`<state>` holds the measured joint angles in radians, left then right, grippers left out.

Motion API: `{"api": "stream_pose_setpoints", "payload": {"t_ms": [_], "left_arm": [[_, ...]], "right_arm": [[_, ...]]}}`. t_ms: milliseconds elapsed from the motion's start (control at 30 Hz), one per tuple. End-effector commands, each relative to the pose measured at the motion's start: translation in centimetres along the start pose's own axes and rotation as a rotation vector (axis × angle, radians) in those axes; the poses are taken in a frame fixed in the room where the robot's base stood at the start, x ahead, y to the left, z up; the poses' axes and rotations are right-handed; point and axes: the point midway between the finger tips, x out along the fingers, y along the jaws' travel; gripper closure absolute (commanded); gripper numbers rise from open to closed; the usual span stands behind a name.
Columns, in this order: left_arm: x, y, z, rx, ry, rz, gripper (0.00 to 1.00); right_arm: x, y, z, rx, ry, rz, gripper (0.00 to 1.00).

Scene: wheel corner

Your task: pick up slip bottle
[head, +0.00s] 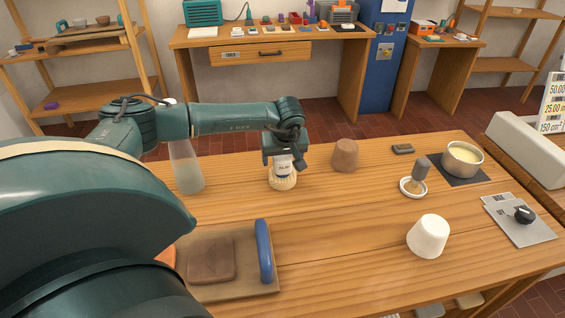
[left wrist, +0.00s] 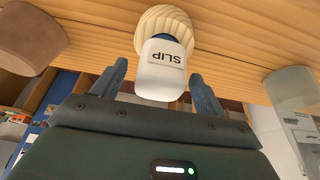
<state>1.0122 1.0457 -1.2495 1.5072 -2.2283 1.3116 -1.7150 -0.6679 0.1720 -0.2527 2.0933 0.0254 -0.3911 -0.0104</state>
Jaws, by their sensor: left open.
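Whether the bottle stands in or in front of the ribbed thing (left wrist: 165,22) I cannot tell. My right gripper is not in view.
A frosted bottle (head: 186,168) stands left of the slip bottle, and a brown clay cylinder (head: 345,155) stands right. A board (head: 240,286) with a clay slab (head: 211,260) is in front. A white cup (head: 428,237) and a bowl (head: 462,158) are farther right. The table's middle is clear.

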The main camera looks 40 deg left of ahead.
Motion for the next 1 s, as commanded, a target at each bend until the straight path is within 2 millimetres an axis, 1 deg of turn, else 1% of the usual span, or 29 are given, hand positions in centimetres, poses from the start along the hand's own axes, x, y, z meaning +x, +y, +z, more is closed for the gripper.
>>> {"api": "stream_pose_setpoints", "payload": {"t_ms": [67, 233, 267, 1000], "left_arm": [[0.29, -0.01, 0.01, 0.0, 0.0, 0.0, 0.27], [0.3, -0.01, 0.02, 0.0, 0.0, 0.0, 0.27], [0.3, -0.01, 0.02, 0.0, 0.0, 0.0, 0.29], [0.26, -0.02, 0.0, 0.0, 0.0, 0.0, 0.9]], "right_arm": [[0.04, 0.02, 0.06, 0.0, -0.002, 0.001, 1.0], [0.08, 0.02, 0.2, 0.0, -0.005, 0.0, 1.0], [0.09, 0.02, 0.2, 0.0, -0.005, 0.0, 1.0], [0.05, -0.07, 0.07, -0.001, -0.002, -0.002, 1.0]]}}
